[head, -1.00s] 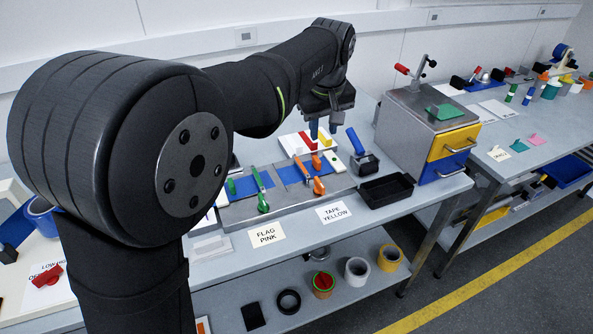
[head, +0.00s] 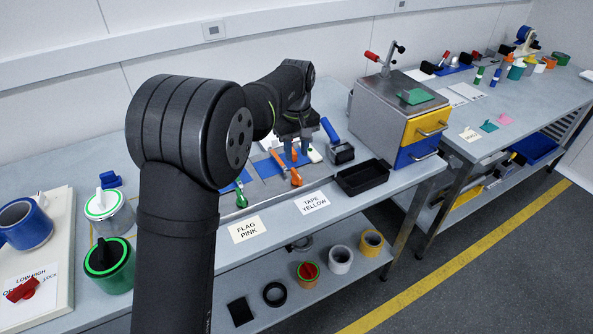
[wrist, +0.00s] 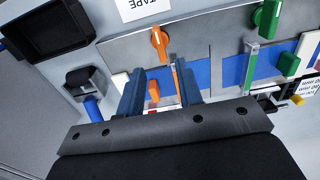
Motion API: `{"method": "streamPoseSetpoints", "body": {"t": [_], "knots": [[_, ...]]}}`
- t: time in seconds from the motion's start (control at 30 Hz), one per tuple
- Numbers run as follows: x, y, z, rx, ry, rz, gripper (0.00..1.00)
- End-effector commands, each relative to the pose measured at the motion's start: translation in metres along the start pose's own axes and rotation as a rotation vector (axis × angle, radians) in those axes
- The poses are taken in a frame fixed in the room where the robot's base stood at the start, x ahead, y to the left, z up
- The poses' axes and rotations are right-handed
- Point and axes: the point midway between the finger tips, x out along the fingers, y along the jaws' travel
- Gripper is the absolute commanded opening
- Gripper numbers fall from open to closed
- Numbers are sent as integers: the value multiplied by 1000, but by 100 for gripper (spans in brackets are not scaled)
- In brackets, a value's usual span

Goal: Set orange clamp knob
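An orange knob (head: 296,178) with a white line stands near the front of a grey fixture plate, and it also shows in the wrist view (wrist: 160,42). An orange bar (head: 278,158) runs back from it, seen in the wrist view (wrist: 176,78) close by the right finger. A smaller orange piece (wrist: 153,88) lies between the fingers in the wrist view. My gripper (head: 296,150) is low over the back of the plate. Its two blue-grey fingers are apart, and nothing visible is clamped between them. The wrist view shows it too (wrist: 158,84). Contact with the plate or orange parts cannot be told.
Green knobs (wrist: 268,15) and a green-tipped bar stand beside the orange parts. A blue-handled device (head: 339,150), a black tray (head: 362,178) and a drawer box (head: 400,115) are to the right. Cards reading FLAG PINK (head: 246,229) and TAPE YELLOW (head: 311,203) lie in front.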

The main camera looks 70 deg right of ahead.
Motion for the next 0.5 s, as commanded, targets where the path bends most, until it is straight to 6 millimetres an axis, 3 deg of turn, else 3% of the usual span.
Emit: {"method": "streamPoseSetpoints", "body": {"t": [0.2, 0.5], "knots": [[47, 0, 0, 0, -2, -3, 33], [78, 0, 0, 0, 0, 0, 33]]}}
